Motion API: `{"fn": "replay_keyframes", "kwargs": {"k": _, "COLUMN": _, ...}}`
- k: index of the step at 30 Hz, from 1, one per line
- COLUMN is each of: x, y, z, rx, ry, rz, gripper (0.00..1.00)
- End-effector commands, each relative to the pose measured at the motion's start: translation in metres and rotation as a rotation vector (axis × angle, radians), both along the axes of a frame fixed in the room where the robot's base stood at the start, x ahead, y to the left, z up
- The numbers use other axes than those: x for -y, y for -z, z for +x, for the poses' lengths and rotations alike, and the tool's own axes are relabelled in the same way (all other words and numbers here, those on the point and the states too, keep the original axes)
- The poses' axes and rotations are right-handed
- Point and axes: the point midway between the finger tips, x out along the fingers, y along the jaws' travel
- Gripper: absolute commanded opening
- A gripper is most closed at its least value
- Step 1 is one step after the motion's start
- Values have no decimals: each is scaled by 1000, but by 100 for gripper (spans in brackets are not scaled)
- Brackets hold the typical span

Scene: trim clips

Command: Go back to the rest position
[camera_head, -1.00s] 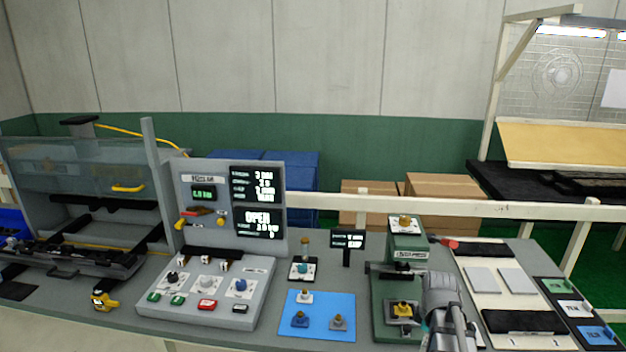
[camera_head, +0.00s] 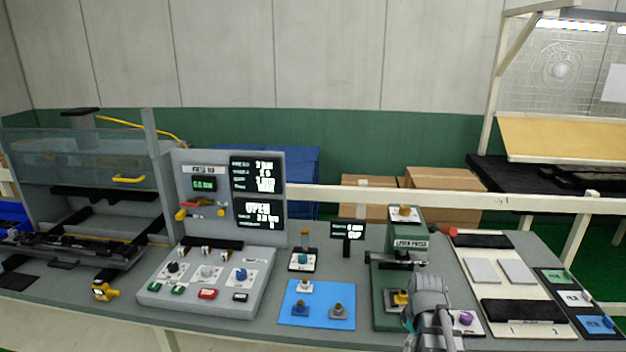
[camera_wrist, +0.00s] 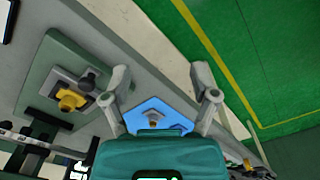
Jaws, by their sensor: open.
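My gripper (camera_wrist: 162,91) shows in the wrist view with its two fingers spread apart and nothing between them. In the head view my arm's end rises at the lower right, in front of the green press (camera_head: 383,318), and covers part of it. A yellow clip piece (camera_head: 401,297) sits on the press base; it also shows in the wrist view (camera_wrist: 72,100), left of my fingers and apart from them. The blue mat (camera_head: 316,319) holds several small pieces and shows in the wrist view (camera_wrist: 172,118) beyond my fingers.
A grey control console (camera_head: 206,299) with buttons and screens stands left of the mat. A small display (camera_head: 347,230) stands behind the mat. A white board (camera_head: 500,250) with grey and black pads lies at right, with a purple piece (camera_head: 466,318) near its front.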

Motion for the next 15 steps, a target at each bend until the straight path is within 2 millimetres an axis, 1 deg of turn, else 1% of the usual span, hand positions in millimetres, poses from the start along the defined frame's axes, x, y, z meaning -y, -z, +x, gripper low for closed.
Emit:
{"fn": "replay_keyframes", "kwargs": {"k": 1, "x": -6, "y": 9, "z": -4, "rx": 0, "ry": 35, "rz": 0, "gripper": 76}}
{"fn": "replay_keyframes", "kwargs": {"k": 15, "x": -70, "y": 59, "z": -32, "rx": -1, "ry": 555, "rz": -1, "gripper": 76}}
